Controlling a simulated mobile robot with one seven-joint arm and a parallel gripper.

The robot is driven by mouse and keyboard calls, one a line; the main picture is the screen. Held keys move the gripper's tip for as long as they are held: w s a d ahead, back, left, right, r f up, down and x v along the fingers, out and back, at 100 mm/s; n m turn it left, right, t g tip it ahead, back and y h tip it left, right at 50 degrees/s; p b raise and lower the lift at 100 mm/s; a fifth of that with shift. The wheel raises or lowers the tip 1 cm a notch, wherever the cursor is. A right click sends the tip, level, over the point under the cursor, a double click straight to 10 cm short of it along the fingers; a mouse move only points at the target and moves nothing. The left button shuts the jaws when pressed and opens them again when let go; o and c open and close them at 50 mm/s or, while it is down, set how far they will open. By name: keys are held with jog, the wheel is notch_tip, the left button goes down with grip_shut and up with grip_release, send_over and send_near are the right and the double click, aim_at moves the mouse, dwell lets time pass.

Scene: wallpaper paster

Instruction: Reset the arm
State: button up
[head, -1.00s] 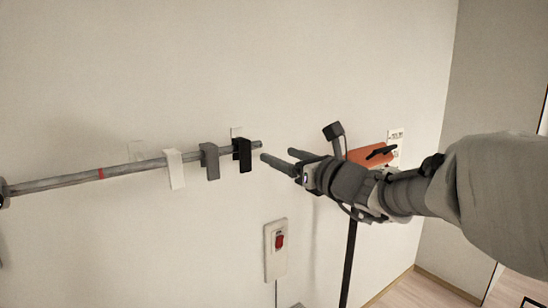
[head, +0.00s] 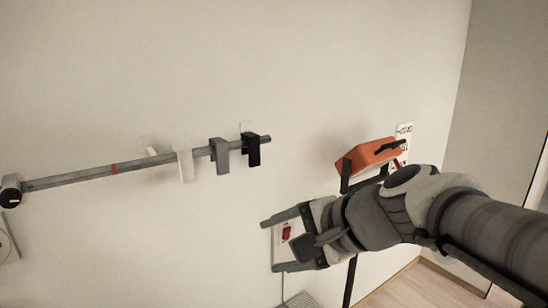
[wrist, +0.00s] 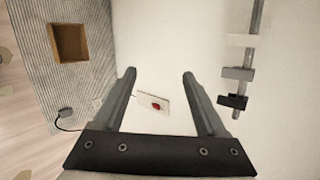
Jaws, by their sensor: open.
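My gripper (head: 268,246) is open and empty. In the head view it is at the lower middle, in front of the white switch box with a red button (head: 287,233), and partly covers it. In the wrist view the two fingers of my gripper (wrist: 160,75) stand wide apart, and the switch box (wrist: 154,103) shows between them. I cannot tell how far the fingers are from the box. My arm (head: 400,215) reaches in from the right.
A grey rail (head: 75,178) on the wall carries a white clip (head: 186,164), a grey clip (head: 221,156) and a black clip (head: 252,150). An orange block (head: 366,156) sits on a stand to the right. A ribbed grey panel with a square opening (wrist: 69,43) shows in the wrist view.

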jog(key=s+d+f+n+h+p, duration=0.1)
jog(key=s+d+f+n+h, duration=0.1)
jog(key=s+d+n+h, duration=0.2)
jog(key=s+d+f+n+g+h+p, duration=0.1)
jog(key=s+d+f+n+h, duration=0.1)
jog(key=s+d+n, duration=0.5)
jog(key=shift+d+f+h, duration=0.35)
jog(key=shift+d+h, duration=0.55)
jog(key=shift+d, duration=0.15)
jog(key=c, duration=0.4)
jog(key=shift+w+a, duration=0.1)
jog(key=shift+a, duration=0.05)
